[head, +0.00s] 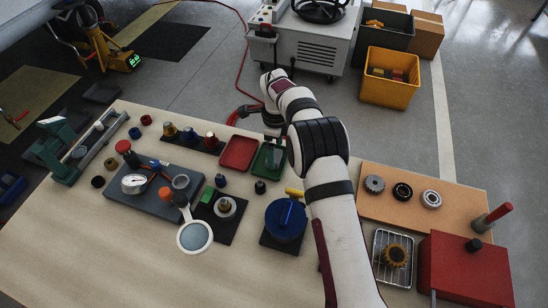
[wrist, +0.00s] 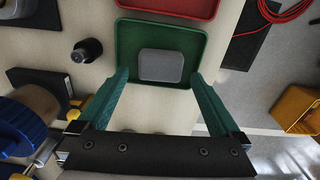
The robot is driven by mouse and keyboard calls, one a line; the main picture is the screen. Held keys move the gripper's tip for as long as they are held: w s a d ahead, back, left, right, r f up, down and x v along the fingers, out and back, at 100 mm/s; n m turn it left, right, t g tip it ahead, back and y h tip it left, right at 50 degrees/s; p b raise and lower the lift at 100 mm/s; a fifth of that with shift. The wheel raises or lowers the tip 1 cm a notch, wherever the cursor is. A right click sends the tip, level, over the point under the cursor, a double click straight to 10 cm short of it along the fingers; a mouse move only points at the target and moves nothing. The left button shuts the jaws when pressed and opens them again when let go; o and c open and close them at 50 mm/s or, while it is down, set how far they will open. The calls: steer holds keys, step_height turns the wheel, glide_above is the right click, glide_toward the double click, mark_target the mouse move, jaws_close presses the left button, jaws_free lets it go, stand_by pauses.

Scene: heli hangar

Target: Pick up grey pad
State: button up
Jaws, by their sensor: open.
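The grey pad (wrist: 161,66) is a small rounded rectangle lying in the green tray (wrist: 125,42), seen in the wrist view. The green tray also shows in the head view (head: 262,167), partly behind my arm; I cannot make out the pad clearly there. My gripper (wrist: 159,77) is open and empty, its two teal fingers pointing at the tray. In the wrist view the fingertips appear on either side of the pad, with gaps between. The height above the pad is hard to tell.
A red tray (head: 238,152) sits beside the green tray. A small black knob (wrist: 87,50) stands on the table to the left in the wrist view. A blue round container (head: 286,219) and a board of metal parts (head: 225,225) are nearby. An orange crate (head: 389,90) stands on the floor.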

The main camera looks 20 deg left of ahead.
step_height(320, 180, down, 2)
steer(key=shift+f, duration=0.15)
steer(key=c, duration=1.3)
steer(key=shift+o, duration=0.2)
step_height(320, 180, up, 4)
steer(key=shift+r, duration=0.2)
steer(key=d+r, duration=0.6)
steer(key=d, duration=0.5)
steer(key=shift+s+d+r, duration=0.2)
steer(key=shift+d+r, duration=0.15)
